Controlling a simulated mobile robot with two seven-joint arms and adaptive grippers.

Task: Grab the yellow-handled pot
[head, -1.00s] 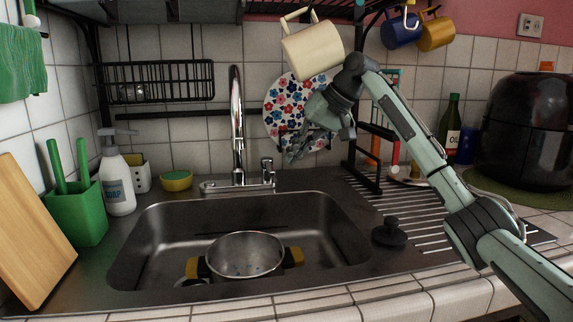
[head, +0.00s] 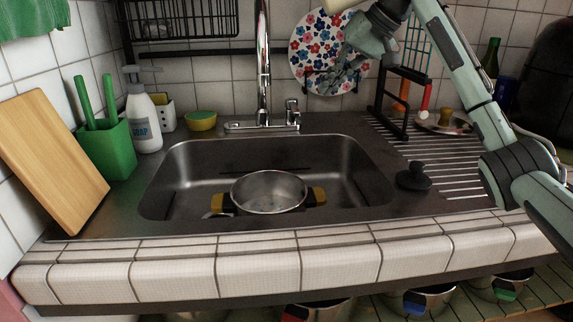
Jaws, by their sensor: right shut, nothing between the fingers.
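The steel pot with yellow handles (head: 269,191) sits in the sink basin, toward its front wall. Its yellow handles stick out left and right, and it looks open on top. My right gripper (head: 345,82) is shut and empty, raised in front of the flowered plate behind the counter. It is well above the pot, to its right and farther back. My left gripper is out of view.
The sink (head: 163,180) has a faucet (head: 263,75) behind it. A black stopper (head: 414,177) stands right of it. The tiled counter edge (head: 330,268) runs along the front. Below, pots with red, blue (head: 430,300) and green handles (head: 508,285) stand on a slatted shelf.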

